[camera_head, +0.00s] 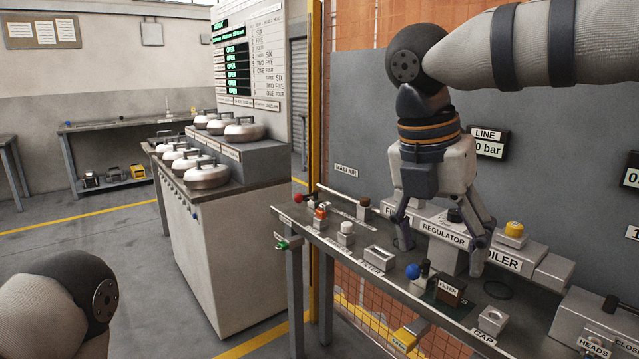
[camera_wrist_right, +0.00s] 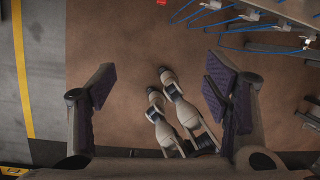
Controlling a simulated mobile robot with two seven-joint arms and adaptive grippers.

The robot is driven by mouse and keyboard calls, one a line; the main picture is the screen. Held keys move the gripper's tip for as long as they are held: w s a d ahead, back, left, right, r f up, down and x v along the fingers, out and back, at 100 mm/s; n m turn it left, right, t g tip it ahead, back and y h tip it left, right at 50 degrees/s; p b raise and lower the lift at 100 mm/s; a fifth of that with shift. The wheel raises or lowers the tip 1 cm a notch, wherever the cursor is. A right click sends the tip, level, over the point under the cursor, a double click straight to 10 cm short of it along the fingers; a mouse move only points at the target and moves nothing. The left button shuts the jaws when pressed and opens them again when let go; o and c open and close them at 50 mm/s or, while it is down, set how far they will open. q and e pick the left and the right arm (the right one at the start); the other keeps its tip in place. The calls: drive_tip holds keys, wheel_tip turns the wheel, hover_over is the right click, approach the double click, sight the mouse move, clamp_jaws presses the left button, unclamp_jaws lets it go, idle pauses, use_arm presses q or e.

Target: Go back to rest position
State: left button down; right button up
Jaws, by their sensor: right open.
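My right gripper (camera_head: 441,246) hangs fingers down over the workbench at the right of the head view, in front of the grey panel. Its fingers are spread and overlap the regulator block (camera_head: 443,258) in the picture; I see no clear hold on it. In the right wrist view the gripper (camera_wrist_right: 161,87) shows two dark pads wide apart, with nothing gripped between them. A rounded link of my left arm (camera_head: 72,300) shows at the lower left of the head view; the left gripper is out of frame.
A grey cabinet (camera_head: 205,255) holds several round lidded pots. A yellow post (camera_head: 315,150) stands between them. Open floor lies left.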

drive_tip(key=w+d+f+n+t+h, duration=0.1)
drive_tip(key=w+d+f+n+h, duration=0.2)
drive_tip(key=f, duration=0.4)
drive_tip(key=w+d+f+n+h, duration=0.1)
drive_tip(key=w+d+f+n, duration=0.35)
drive_tip(key=f, duration=0.25)
drive_tip(key=s+d+f+n+t, duration=0.2)
drive_tip(key=f+n, duration=0.5)
drive_tip(key=s+d+f+n+t, duration=0.1)
drive_tip(key=f+n+t, duration=0.1)
drive_tip(key=f+n, duration=0.4)
drive_tip(key=s+a+f+n+y, duration=0.2)
drive_tip(key=s+f+n+y, duration=0.1)
drive_tip(key=s+f+n, duration=0.75)
use_arm(q)
drive_tip(key=shift+w+d+f, duration=0.1)
drive_tip(key=shift+w+d, duration=0.05)
drive_tip(key=shift+w, duration=0.35)
drive_tip(key=shift+w+d, duration=0.15)
drive_tip(key=shift+w, duration=0.35)
use_arm(e)
drive_tip(key=s+f+n+g+y, duration=0.2)
drive_tip(key=s+n, duration=0.4)
drive_tip(key=s, duration=0.6)
drive_tip(key=s+f+n+g+y, duration=0.1)
drive_tip(key=s+n+g, duration=0.4)
drive_tip(key=s, duration=0.7)
drive_tip(key=shift+s+a+f+n+y, duration=0.2)
drive_tip(key=shift+s+f+n+y, duration=0.15)
drive_tip(key=shift+f+n, duration=0.4)
